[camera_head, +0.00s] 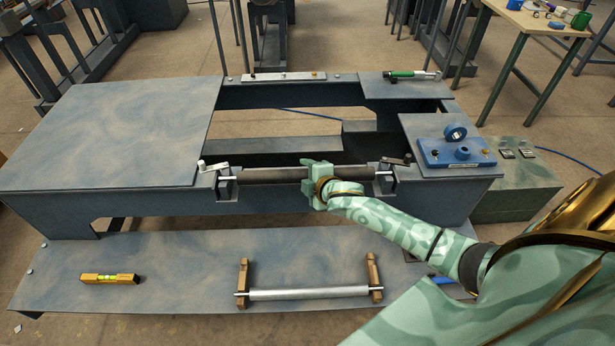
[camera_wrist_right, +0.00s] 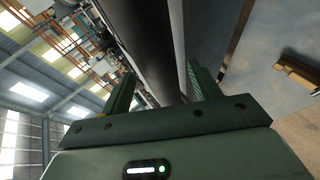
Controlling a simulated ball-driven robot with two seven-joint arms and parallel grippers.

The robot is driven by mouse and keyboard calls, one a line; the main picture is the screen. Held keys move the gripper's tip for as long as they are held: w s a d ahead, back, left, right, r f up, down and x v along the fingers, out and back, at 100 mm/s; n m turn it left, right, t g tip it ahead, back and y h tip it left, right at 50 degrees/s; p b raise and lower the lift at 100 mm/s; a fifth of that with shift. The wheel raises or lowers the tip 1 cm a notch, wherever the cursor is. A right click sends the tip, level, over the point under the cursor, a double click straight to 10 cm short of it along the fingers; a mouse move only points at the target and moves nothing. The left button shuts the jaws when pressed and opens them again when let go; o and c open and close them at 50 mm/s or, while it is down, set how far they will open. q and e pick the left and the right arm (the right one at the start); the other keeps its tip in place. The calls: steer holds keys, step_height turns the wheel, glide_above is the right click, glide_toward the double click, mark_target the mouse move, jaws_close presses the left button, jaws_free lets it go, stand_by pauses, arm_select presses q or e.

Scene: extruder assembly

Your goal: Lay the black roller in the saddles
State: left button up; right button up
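The black roller (camera_head: 275,175) lies level along the near edge of the bench frame. Its thin bright shaft ends are at the left saddle (camera_head: 226,184) and the right saddle (camera_head: 386,181); the exact seating is too small to tell. My right gripper (camera_head: 318,180) is at the roller's middle, right of centre. In the right wrist view the black roller (camera_wrist_right: 145,35) runs between the two fingers of my right gripper (camera_wrist_right: 160,80), which sit close on both sides and look shut on it. My left gripper is not in view.
A silver roller (camera_head: 308,293) rests on two wooden cradles on the lower shelf, beside a yellow level (camera_head: 110,279). Swung-aside levers (camera_head: 213,166) (camera_head: 396,160) stand by the saddles. A blue block unit (camera_head: 455,152) is at right. The left bench top (camera_head: 120,125) is clear.

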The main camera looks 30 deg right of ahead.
steer(key=shift+s, duration=0.1)
steer(key=p+v, duration=0.5)
steer(key=v, duration=1)
steer(key=s+d+f+m+g, duration=0.1)
steer(key=s+f+m+g, duration=0.1)
steer(key=s+f, duration=0.45)
steer(key=s+d+f+m+g, duration=0.2)
steer(key=s+f, duration=0.2)
steer(key=f, duration=0.6)
steer(key=s+d+f+m+g, duration=0.1)
steer(key=s+f+m+g, duration=0.15)
steer(key=s+f, duration=0.4)
steer(key=s+a+f+m+g, duration=0.1)
steer(key=s+a+f, duration=0.2)
steer(key=s, duration=0.4)
steer(key=s+a+f+m+g, duration=0.1)
steer(key=s+a+f+g, duration=0.1)
steer(key=s+a+f, duration=0.2)
steer(key=s+a+f+m+g+y, duration=0.1)
steer(key=s+a+f+m, duration=0.1)
steer(key=s+f, duration=0.4)
steer(key=s+a, duration=0.1)
steer(key=s, duration=0.3)
steer(key=shift+s+a+f+g, duration=0.2)
steer(key=shift+a+f+g, duration=0.05)
steer(key=shift+a+g, duration=0.1)
